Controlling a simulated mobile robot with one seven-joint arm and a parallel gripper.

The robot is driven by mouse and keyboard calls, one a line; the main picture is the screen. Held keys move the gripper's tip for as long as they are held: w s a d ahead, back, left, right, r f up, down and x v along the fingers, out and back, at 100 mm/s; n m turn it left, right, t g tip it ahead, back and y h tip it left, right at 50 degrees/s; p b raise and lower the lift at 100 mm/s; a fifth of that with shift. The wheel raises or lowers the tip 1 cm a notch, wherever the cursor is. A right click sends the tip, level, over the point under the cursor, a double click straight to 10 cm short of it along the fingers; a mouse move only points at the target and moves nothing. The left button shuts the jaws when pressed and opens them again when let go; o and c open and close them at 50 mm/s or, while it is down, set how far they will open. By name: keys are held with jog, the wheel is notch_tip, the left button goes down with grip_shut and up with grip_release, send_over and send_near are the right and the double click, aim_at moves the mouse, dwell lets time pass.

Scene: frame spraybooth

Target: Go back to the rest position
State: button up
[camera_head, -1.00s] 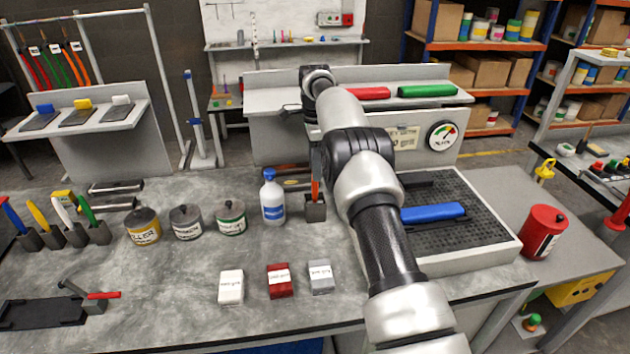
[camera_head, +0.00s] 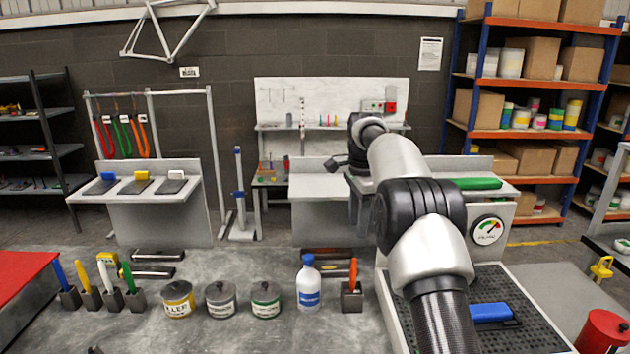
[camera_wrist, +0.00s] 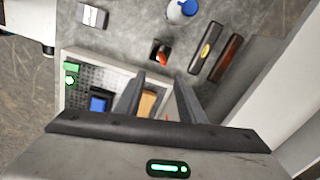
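My gripper (camera_wrist: 160,82) shows in the wrist view with its two dark fingers apart. Nothing is held between them; a tan surface shows in the gap, farther off. It hangs above the bench area, with the black perforated tray and a blue block (camera_wrist: 99,103) below and to the left of the fingers.
The blue block (camera_head: 490,312) lies on the perforated tray (camera_head: 532,316). A white-and-blue bottle (camera_head: 308,286), an orange-handled tool in a dark holder (camera_head: 352,298) and several tins stand left of my arm. A green block (camera_head: 475,184) lies on the rear shelf. A red can (camera_head: 602,332) stands at right.

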jog(key=s+r+n+t, duration=0.3)
jog(key=s+r+n, duration=0.5)
jog(key=s+r, duration=1)
jog(key=s+f+n+t, duration=0.1)
jog(key=s+f+n, duration=0.2)
jog(key=s, duration=0.9)
jog(key=s+f+n, duration=0.4)
jog(key=s+f, duration=0.3)
jog(key=s, duration=0.6)
jog(key=shift+f+t, duration=0.2)
jog(key=shift+t, duration=0.2)
jog(key=shift+d, duration=0.1)
